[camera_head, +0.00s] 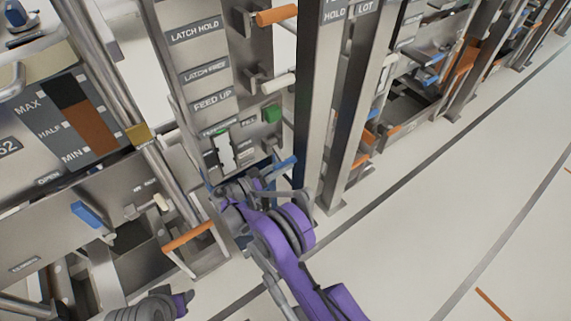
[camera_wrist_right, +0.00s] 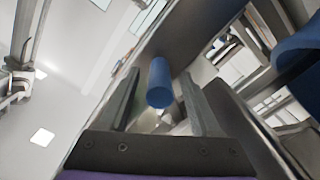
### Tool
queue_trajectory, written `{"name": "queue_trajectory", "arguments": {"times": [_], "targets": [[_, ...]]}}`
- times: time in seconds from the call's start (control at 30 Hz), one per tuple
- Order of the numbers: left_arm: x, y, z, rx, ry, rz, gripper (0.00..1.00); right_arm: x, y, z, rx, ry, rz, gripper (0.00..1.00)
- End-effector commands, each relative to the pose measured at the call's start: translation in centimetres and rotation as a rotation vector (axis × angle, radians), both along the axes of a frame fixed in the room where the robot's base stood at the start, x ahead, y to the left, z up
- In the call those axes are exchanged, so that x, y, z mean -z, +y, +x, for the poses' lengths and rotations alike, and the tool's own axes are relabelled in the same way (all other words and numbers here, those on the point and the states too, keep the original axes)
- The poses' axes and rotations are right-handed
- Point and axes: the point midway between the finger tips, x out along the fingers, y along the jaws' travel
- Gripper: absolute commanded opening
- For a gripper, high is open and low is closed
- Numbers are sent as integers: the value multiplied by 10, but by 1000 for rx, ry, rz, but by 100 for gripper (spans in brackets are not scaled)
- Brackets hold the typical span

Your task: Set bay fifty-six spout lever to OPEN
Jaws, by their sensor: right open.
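In the head view my right gripper (camera_head: 256,182) is low at the front of the middle bay, beside a blue lever (camera_head: 285,162). In the right wrist view my right gripper (camera_wrist_right: 161,78) has its two fingers apart. A blue cylindrical handle (camera_wrist_right: 160,88) shows end-on between them; I cannot tell whether either finger touches it. The fingers are largely hidden by my wrist in the head view. No number fifty-six is readable, and the lever's position labels cannot be read. My left gripper does not show.
The left bay, its panel ending in 2 (camera_head: 12,146), has a blue handle (camera_head: 86,214) and an orange-barred frame (camera_head: 189,237). Steel posts (camera_head: 312,120) stand close right. Floor (camera_head: 430,230) is clear at lower right.

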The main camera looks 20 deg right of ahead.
Motion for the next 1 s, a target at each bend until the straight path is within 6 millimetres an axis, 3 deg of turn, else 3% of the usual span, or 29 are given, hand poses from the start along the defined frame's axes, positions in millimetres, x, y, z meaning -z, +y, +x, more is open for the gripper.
{"name": "queue_trajectory", "arguments": {"times": [0.2, 0.5, 0.83, 1.0], "targets": [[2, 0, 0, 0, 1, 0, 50, 0, -17, 6, -1, 0, 1, 64], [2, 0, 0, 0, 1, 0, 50, 0, -19, 7, -1, 1, 0, 63], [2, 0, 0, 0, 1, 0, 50, 0, -18, 7, -1, 1, 0, 3], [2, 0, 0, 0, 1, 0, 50, 0, -18, 7, -1, 1, 0, 0]]}}
